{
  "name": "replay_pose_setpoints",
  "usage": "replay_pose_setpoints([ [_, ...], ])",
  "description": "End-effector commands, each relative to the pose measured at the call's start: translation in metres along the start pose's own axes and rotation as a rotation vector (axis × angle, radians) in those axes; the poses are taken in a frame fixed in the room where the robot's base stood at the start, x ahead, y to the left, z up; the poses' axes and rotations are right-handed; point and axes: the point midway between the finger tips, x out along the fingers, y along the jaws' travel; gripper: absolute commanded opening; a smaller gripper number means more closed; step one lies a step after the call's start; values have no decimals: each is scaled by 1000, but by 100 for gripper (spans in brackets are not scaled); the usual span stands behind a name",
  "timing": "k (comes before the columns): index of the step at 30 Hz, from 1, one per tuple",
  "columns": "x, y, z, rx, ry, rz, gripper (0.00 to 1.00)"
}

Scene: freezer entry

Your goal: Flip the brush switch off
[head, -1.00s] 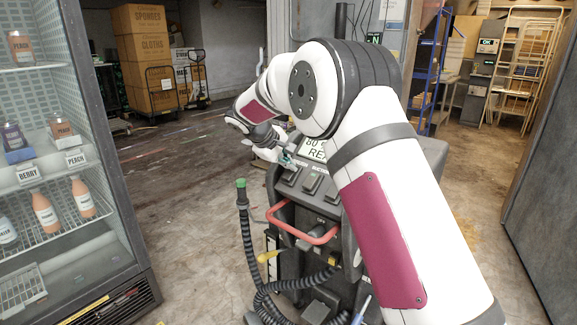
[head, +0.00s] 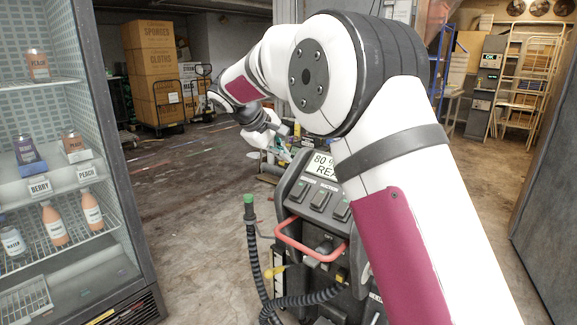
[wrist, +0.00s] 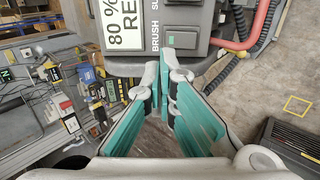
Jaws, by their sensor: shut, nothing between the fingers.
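The floor machine's dark console stands in the middle of the head view, behind my arm. The brush switch (head: 298,190) is the leftmost of its dark rocker switches. In the wrist view the brush switch (wrist: 187,38) sits beside the BRUSH label, with a green patch on its face. My gripper (wrist: 167,68) is shut and empty, its teal fingers meeting just below the switch in the picture. I cannot tell whether they touch the console. In the head view my gripper (head: 283,153) is small, above and left of the switches.
A display (head: 324,165) tops the console; a red handle (head: 310,244) and a black hose (head: 254,260) with a green tip are in front. A glass-front cooler (head: 75,150) with bottles stands left. Stacked boxes (head: 152,65) are behind. Floor between is clear.

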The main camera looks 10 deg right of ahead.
Motion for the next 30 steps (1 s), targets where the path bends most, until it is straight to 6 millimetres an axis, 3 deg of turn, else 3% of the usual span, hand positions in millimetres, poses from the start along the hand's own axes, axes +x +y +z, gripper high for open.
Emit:
replay_pose_setpoints([
  [6,-16,2,0,0,0,0,0],
  [17,-18,3,1,1,-1,-1,0],
  [20,-24,5,9,12,2,-11,0],
  [23,-39,9,33,41,6,-39,0],
  [30,-90,5,130,165,22,-158,0],
])
